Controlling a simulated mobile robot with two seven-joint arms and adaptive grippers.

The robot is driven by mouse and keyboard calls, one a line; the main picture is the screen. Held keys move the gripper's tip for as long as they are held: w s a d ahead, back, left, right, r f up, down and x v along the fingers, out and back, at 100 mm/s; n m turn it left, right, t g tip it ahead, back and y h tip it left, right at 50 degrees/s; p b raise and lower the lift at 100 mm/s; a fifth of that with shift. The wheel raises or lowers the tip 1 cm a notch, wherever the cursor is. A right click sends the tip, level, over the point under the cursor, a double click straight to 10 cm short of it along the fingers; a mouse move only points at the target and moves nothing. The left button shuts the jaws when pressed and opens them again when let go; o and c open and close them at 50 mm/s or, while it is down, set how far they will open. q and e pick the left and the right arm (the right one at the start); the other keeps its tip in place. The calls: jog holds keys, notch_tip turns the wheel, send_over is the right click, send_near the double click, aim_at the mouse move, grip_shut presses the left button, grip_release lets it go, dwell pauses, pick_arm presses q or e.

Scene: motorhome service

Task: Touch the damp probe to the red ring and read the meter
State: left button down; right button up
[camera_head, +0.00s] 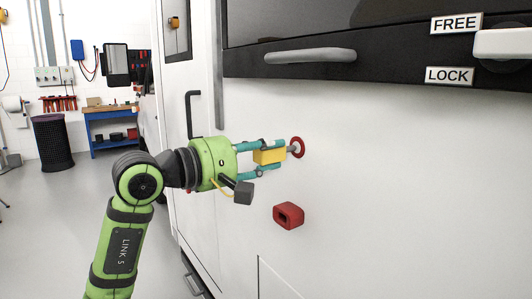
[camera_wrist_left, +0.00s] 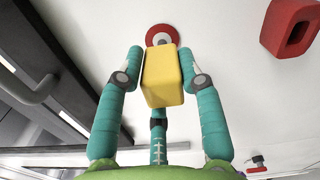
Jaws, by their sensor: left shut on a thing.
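My left gripper (camera_head: 277,155) is shut on the yellow damp meter (camera_head: 266,156), with a teal finger on each side of it. The meter also shows in the left wrist view (camera_wrist_left: 162,80). A short grey probe tip (camera_head: 292,150) points from the meter toward the red ring (camera_head: 299,147) on the white motorhome wall. The tip overlaps the ring's middle in the head view; I cannot tell whether it touches. In the left wrist view the ring (camera_wrist_left: 150,38) is just beyond the meter, partly hidden by it. No reading shows on the meter. My right gripper is out of view.
A red hollow block (camera_head: 289,216) sticks out from the wall below the ring. A grey handle (camera_head: 310,57) and the FREE (camera_head: 456,24) and LOCK (camera_head: 450,76) labels are above. A black handle (camera_head: 189,113) is left. Open floor lies at far left.

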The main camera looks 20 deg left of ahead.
pick_arm(q)
jog(key=b+v, duration=0.2)
jog(key=v, duration=0.4)
jog(key=shift+f+b, duration=0.1)
jog(key=shift+b, duration=0.25)
jog(key=shift+b+v, duration=0.3)
jog(key=shift+v, duration=0.65)
jog(key=shift+d, duration=0.1)
jog(key=shift+d+f, duration=0.1)
jog(key=shift+f, duration=0.1)
jog(key=s+d+f+m+g+h+p, duration=0.1)
jog(key=s+f+p, duration=0.2)
jog(key=f, duration=1.1)
jog(key=s+d+f+m+g+h+p, duration=0.1)
jog(key=s+f+m+g+h+p, duration=0.1)
jog(key=s+f, duration=0.6)
notch_tip(320, 180, down, 6)
jog(key=shift+f+p, duration=0.15)
jog(key=shift+p, duration=0.75)
